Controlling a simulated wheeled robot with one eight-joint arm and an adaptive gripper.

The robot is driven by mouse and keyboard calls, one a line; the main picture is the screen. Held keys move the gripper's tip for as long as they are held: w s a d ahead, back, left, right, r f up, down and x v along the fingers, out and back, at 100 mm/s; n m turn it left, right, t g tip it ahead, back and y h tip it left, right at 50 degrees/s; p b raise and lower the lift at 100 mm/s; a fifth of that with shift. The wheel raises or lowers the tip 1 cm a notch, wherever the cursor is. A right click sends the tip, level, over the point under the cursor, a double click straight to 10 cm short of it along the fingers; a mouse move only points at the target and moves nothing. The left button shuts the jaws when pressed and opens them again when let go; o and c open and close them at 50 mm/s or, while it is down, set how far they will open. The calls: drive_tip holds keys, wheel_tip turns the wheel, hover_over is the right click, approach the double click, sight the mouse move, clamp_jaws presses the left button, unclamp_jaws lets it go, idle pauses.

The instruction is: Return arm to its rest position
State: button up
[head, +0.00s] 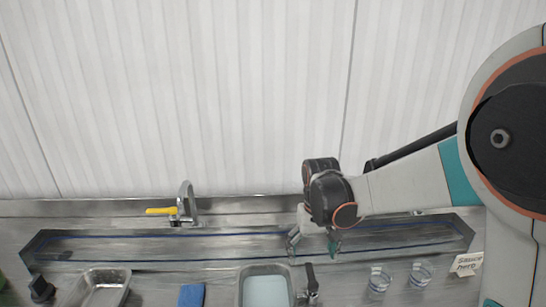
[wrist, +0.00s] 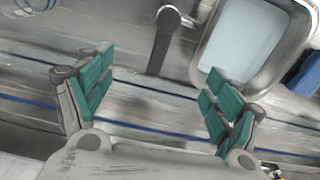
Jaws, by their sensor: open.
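My gripper (head: 313,246) hangs from my arm over the long sunken channel in the steel counter, a little right of the middle in the head view. In the wrist view my gripper (wrist: 157,95) shows its two teal-padded fingers spread wide with nothing between them. Just in front of it stand a steel pan with pale contents (head: 240,296) and a dark-handled tool (head: 312,281) beside the pan. The pan rim (wrist: 201,64) and the dark handle (wrist: 160,45) also show beyond the fingers in the wrist view.
A tap with a yellow lever (head: 186,204) stands left at the back. Two clear cups (head: 380,279) and a handwritten label (head: 467,264) are at the right. A blue cloth (head: 191,295) and an empty-looking steel tray (head: 118,281) lie at the left front. A ribbed white wall (head: 180,90) closes the back.

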drive_tip(key=s+d+r+t, duration=0.2)
drive_tip(key=s+r, duration=0.1)
drive_tip(key=s, duration=0.3)
drive_tip(key=s+d+r+t+b, duration=0.1)
drive_tip(key=s+r+t, duration=0.1)
drive_tip(key=s, duration=0.5)
drive_tip(key=s+d+r+t+b, duration=0.1)
drive_tip(key=s+d+r+t, duration=0.1)
drive_tip(key=s, duration=0.4)
drive_tip(key=shift+s+d+r+m+t, duration=0.3)
drive_tip(key=shift+r+t, duration=0.2)
drive_tip(key=shift+r, duration=0.5)
idle(4.1)
